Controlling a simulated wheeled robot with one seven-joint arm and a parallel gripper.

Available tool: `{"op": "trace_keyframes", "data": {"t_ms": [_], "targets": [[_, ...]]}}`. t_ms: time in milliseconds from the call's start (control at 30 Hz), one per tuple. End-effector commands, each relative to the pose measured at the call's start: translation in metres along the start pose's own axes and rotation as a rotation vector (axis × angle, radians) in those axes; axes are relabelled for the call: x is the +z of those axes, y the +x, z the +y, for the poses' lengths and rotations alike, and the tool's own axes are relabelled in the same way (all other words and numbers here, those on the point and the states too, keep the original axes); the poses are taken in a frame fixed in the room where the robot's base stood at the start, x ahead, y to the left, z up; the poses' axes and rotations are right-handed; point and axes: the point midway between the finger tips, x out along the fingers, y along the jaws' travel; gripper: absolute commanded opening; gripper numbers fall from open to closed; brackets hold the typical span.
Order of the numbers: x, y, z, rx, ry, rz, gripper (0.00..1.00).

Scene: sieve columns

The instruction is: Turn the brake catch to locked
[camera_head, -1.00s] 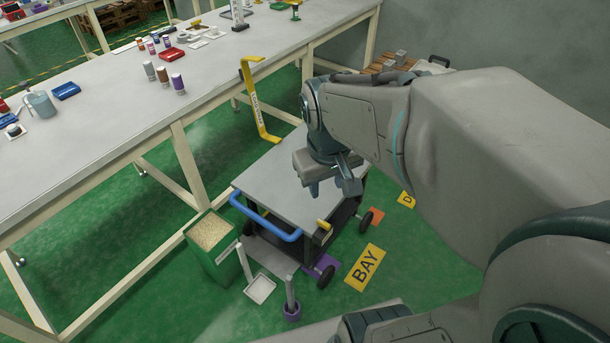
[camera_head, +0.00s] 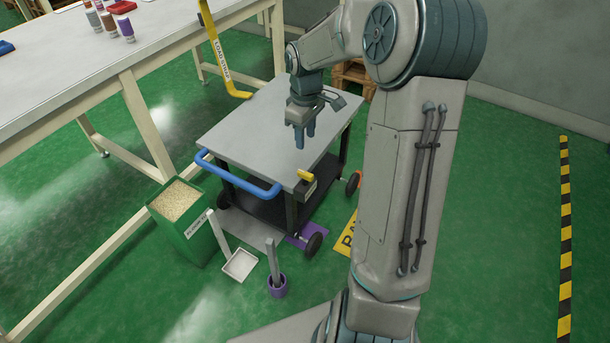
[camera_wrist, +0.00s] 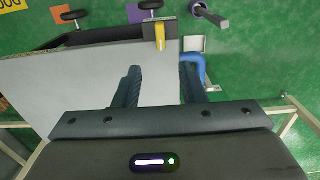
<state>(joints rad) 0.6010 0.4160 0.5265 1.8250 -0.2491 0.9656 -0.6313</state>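The brake catch appears to be the small yellow lever (camera_head: 305,175) at the near right corner of the grey-topped cart (camera_head: 245,130), by the end of its blue push handle (camera_head: 240,179). In the wrist view the yellow lever (camera_wrist: 160,38) sticks out at the cart's edge, ahead of the fingertips. My gripper (camera_head: 304,140) is above the cart top, behind the lever and apart from it. In the wrist view my gripper (camera_wrist: 161,70) has its two fingers spread with nothing between them. The lettering beside the lever is too small to read.
A green bin of pellets (camera_head: 180,203), a white tray (camera_head: 240,265) and a post in a purple cup (camera_head: 277,286) stand before the cart.

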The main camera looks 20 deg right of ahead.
Motion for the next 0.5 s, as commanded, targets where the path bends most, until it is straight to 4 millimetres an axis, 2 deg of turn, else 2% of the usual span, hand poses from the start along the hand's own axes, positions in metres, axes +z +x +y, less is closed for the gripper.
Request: {"op": "trace_keyframes", "data": {"t_ms": [167, 500], "targets": [[0.001, 0.026, -0.001, -0.004, 0.0, -0.002, 0.37], [0.001, 0.099, -0.001, -0.003, 0.0, -0.002, 0.37]]}}
